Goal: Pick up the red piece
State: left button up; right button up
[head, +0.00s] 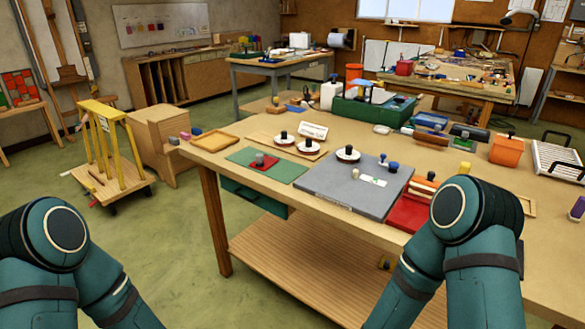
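A flat red piece (268,166) with a small grey knob (259,158) on top lies on a green mat (243,155), near the front left of the wooden worktable. A larger red item (405,214) lies at the table's front right, partly hidden behind my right arm. Both of my arms show only bent links at the bottom left and bottom right. Neither gripper is in view, so I cannot see whether they hold anything.
A grey board (330,183) with small knobbed items lies right of the mat. White discs with black knobs (283,138) sit behind the mat. A shallow wooden tray (214,140) lies at the left corner. A yellow-railed cart (110,175) stands on the floor left of the table.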

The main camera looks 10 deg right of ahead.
aim_at(262, 163)
jog(key=i+j+z, duration=0.1)
jog(key=z, duration=1.05)
jog(key=j+z, duration=0.8)
jog(key=j, duration=0.15)
jog(key=j+z, duration=0.2)
jog(key=j, duration=0.3)
jog(key=k+j+z, duration=0.2)
jog(key=j, duration=0.75)
jog(key=k+j+z, duration=0.1)
jog(key=j, duration=0.4)
